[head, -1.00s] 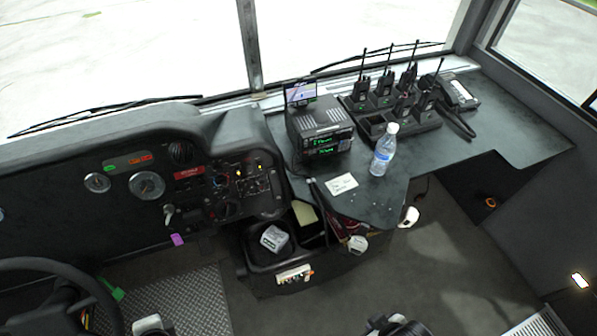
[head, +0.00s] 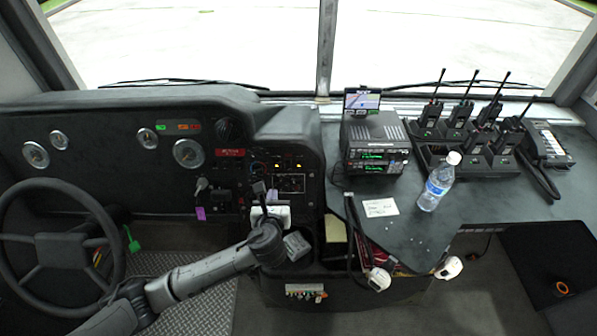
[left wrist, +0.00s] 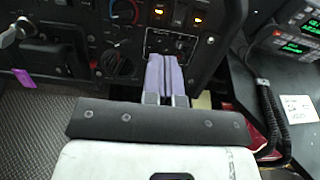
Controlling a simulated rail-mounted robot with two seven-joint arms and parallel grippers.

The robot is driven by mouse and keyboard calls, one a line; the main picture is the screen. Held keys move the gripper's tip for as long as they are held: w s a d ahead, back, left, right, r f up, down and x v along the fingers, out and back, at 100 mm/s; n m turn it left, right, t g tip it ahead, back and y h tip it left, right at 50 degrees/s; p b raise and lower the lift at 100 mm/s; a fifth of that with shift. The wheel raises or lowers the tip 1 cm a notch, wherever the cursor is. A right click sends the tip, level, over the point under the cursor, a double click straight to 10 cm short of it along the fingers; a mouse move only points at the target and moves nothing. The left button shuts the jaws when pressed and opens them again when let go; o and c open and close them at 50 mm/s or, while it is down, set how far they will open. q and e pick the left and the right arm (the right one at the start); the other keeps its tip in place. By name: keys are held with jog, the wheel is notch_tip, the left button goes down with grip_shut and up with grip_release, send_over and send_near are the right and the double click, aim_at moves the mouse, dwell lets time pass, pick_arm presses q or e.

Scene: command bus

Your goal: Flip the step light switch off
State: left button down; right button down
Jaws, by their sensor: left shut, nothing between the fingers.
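The dashboard switch panel (head: 291,182) has a white-outlined block and small orange lit indicators (head: 298,166) above it. In the left wrist view, dark switches (left wrist: 179,15) sit among orange lights (left wrist: 197,17); labels are too small to read, so I cannot tell which is the step light switch. My left gripper (head: 264,190) is shut and empty, pointing at the panel. In the left wrist view, its lavender fingers (left wrist: 165,58) are together just below the switches and hide part of the panel. I cannot tell whether they touch it. My right gripper is not in view.
A steering wheel (head: 55,245) is at the left. A radio unit (head: 375,145), a water bottle (head: 437,182) and handheld radios in chargers (head: 470,150) stand on the right counter. Cables with microphones (head: 378,279) hang right of the console bin.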

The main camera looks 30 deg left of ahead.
aim_at(277, 164)
pick_arm(q)
jog(key=shift+w, duration=0.1)
dwell(0.3)
jog(key=x, duration=1.4)
jog(key=shift+b, duration=0.3)
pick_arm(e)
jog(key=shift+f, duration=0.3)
